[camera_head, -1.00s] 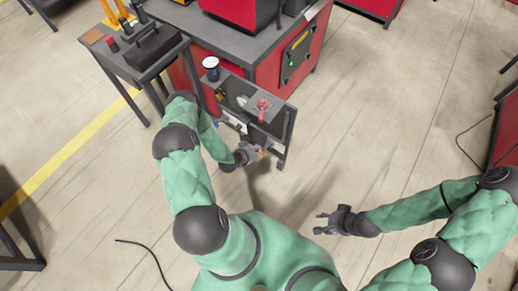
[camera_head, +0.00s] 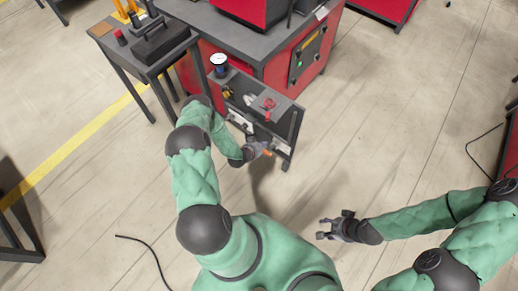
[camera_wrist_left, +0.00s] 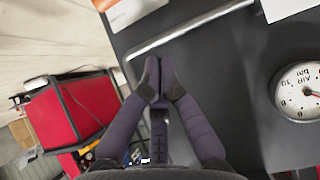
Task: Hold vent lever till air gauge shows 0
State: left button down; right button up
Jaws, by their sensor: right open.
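The air gauge (camera_wrist_left: 300,91) is a white round dial with a red needle at the right of the left wrist view, partly cut off; I cannot read its value surely. A small white dial on a dark post (camera_head: 219,59) stands at the panel's back corner in the head view. My left gripper (camera_wrist_left: 159,68) has its fingertips together in front of the dark panel, just below a silver bar (camera_wrist_left: 190,33). In the head view, my left gripper (camera_head: 256,150) is at the panel's front, beside a small orange part (camera_head: 267,153). I cannot make out a lever between its fingers. My right gripper (camera_head: 333,228) is open and empty over the floor.
A red valve handle (camera_head: 268,104) sits on top of the dark stand (camera_head: 287,112). A red cabinet (camera_head: 305,60) and a dark side table (camera_head: 160,60) stand behind it. The floor right of the stand is clear.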

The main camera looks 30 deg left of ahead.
aim_at(264, 151)
pick_arm(q)
jog(key=b+x, duration=0.1)
jog(key=x, duration=0.2)
jog(key=shift+w+f, duration=0.15)
jog(key=shift+f, duration=0.2)
notch_tip(264, 151, down, 2)
jog(key=shift+f+b, duration=0.1)
jog(key=shift+b, duration=0.7)
jog(key=shift+s+f+b, duration=0.35)
jog(key=shift+s+f, duration=0.25)
jog(key=shift+f, duration=0.1)
jog(key=shift+s+f+t, duration=0.35)
jog(key=shift+t, duration=0.05)
